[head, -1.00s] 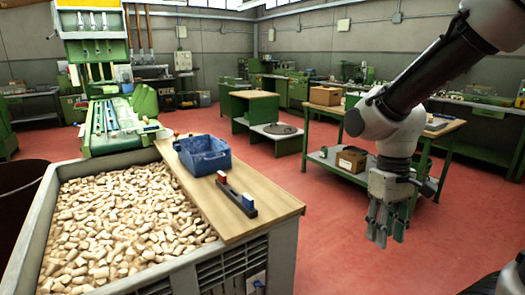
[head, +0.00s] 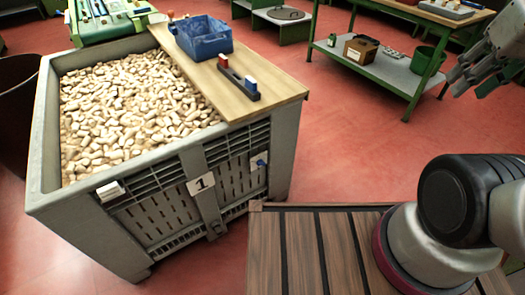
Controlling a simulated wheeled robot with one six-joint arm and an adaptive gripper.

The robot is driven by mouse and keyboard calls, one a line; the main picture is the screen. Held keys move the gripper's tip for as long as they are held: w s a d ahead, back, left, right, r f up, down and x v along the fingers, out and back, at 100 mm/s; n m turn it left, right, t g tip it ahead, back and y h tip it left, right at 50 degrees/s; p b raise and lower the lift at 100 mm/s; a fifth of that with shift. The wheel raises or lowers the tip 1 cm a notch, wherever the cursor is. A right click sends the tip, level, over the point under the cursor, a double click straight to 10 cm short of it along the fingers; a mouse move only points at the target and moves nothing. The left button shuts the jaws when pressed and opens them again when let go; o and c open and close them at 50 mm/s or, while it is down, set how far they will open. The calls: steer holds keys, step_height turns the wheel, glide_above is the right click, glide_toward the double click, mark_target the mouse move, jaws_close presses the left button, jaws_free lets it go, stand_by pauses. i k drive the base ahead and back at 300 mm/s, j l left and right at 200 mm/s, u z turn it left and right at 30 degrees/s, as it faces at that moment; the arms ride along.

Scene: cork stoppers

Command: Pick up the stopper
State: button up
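Many pale cork stoppers (head: 135,105) lie heaped loose in a large grey slatted bin (head: 55,195) at the left. I cannot tell a single stopper apart as the one the task names. My gripper (head: 468,82) is at the upper right edge, partly cut off, well to the right of the bin and above the floor. Its fingers look spread, and no object shows between them.
A wooden board (head: 275,101) covers the bin's right side. It carries a blue crate (head: 203,42) and a dark bar with red and blue blocks (head: 238,80). A green workbench (head: 385,78) stands at the upper right. Red floor (head: 345,140) lies clear between.

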mark_target(115, 156)
steer(key=u, duration=1.6)
steer(key=i+j+z, duration=0.1)
steer(key=i+j, duration=0.9)
steer(key=i, duration=0.1)
